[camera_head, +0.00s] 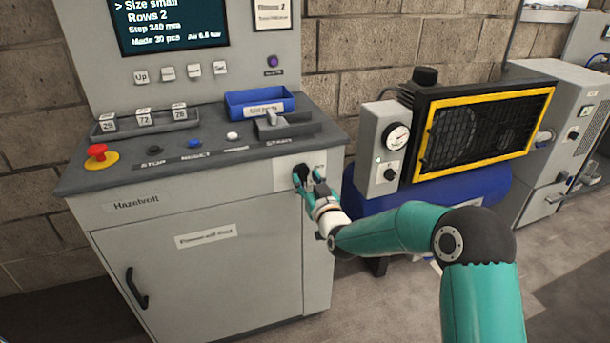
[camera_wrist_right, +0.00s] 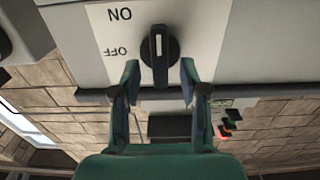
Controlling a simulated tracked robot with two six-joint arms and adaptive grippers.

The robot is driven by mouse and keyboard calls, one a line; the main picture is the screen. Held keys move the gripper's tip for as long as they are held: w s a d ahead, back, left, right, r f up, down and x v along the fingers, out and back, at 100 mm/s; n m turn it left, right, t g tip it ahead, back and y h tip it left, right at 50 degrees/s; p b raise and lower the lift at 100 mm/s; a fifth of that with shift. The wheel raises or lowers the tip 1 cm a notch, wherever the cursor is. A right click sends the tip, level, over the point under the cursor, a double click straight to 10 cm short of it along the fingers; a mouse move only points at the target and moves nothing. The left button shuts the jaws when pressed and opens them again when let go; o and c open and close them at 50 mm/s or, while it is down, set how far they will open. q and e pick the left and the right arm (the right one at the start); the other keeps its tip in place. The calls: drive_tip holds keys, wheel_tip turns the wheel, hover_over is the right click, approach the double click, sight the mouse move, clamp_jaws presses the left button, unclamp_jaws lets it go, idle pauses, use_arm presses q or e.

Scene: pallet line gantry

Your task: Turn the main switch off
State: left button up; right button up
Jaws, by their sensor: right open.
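The main switch is a black rotary knob (camera_head: 301,171) on a white plate at the right of the grey cabinet's front. In the right wrist view the knob (camera_wrist_right: 160,55) stands upright, its white mark at the upper part of its handle. The labels ON and OFF read upside down to its left, ON above OFF. My right gripper (camera_head: 310,183) is at the knob. In the wrist view its open fingers (camera_wrist_right: 160,82) are on either side of the knob's lower end, with gaps visible. My left gripper is not in view.
The grey cabinet (camera_head: 215,283) has a red emergency button (camera_head: 97,152), several push buttons and a blue tray (camera_head: 260,103) on its top. A compressor with a yellow-framed grille (camera_head: 480,128) stands to the right, close to my right arm. A brick wall (camera_head: 350,45) lies behind.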

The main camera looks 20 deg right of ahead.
drive_tip(key=shift+w, duration=0.9)
clamp_jaws()
